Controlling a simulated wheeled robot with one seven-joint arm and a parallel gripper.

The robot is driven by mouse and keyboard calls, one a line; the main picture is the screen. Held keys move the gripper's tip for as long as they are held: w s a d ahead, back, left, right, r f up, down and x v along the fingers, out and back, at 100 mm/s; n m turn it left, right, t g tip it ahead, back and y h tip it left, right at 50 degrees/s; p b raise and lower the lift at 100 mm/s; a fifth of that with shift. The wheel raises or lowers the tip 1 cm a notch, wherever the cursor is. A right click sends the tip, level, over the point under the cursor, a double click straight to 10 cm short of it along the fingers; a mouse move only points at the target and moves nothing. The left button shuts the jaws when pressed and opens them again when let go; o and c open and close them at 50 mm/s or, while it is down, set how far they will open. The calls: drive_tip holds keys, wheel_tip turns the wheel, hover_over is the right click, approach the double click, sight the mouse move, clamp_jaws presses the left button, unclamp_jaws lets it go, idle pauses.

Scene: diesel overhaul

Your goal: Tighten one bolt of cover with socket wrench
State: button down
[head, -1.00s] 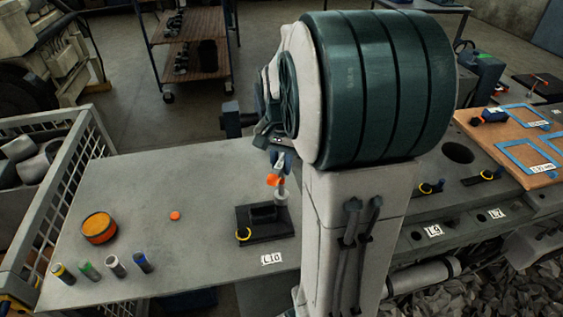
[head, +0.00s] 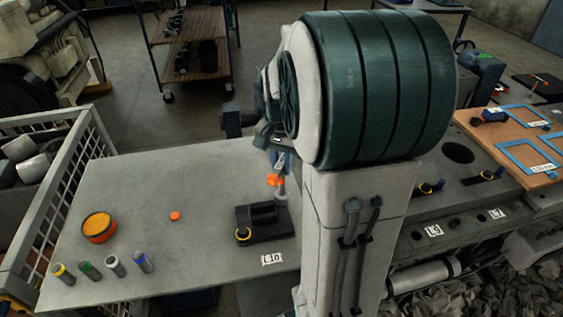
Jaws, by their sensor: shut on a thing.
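My gripper (head: 281,152) is small in the head view, partly hidden by my arm, above the grey bench. It is shut on an upright tool with an orange band (head: 275,181), which looks like the socket wrench. The tool's lower end meets or hangs just over a pale round piece (head: 281,199) at the back right of a dark block (head: 258,227). I cannot tell whether they touch. The block has a yellow ring at its front left corner. I cannot tell which part is the cover, and no bolt head is clear.
Several short cylinders with coloured bands (head: 115,266) stand at the bench's front left, near an orange tin (head: 99,227). A small orange disc (head: 175,216) lies mid-bench. A mesh crate (head: 60,196) borders the left side. A wooden board with blue frames (head: 505,140) lies right.

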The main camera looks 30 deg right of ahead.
drive_tip(key=shift+r, duration=0.2)
drive_tip(key=shift+r+p, duration=1.35)
drive_tip(key=shift+r, duration=0.25)
wheel_tip(320, 180, up, 5)
drive_tip(key=p, duration=0.3)
drive_tip(key=shift+r, duration=0.55)
